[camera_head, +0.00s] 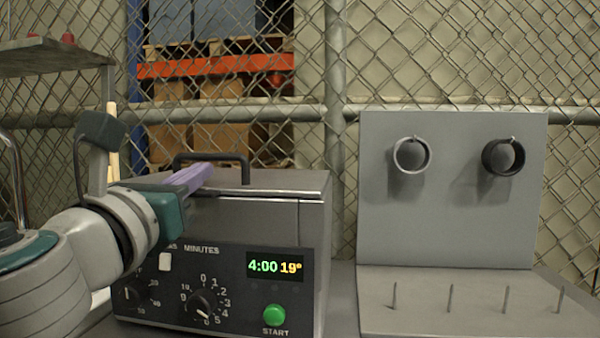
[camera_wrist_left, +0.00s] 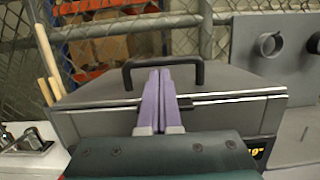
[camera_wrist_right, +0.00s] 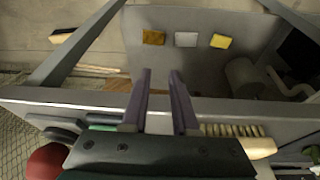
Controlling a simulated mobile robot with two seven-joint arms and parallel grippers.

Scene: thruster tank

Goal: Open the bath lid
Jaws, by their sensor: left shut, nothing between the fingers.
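The bath is a grey metal box (camera_head: 315,225) with a control panel on its front. Its lid (camera_head: 285,182) lies flat and closed on top, and it also shows in the left wrist view (camera_wrist_left: 235,83). A black bar handle (camera_head: 244,165) stands up from the lid; the left wrist view shows it too (camera_wrist_left: 200,72). My left gripper (camera_head: 208,168) is shut and empty, its purple fingers over the lid at the handle's bar. I cannot tell whether they touch it. My right gripper (camera_wrist_right: 160,75) is open and empty, away from the bath, and outside the head view.
A grey stand (camera_head: 450,235) with two rings on hooks and several upright pins is right of the bath. A chain-link fence (camera_head: 430,50) runs behind. Below my right gripper are a shelf edge (camera_wrist_right: 50,97), a brush (camera_wrist_right: 240,140) and a red round object (camera_wrist_right: 45,162).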

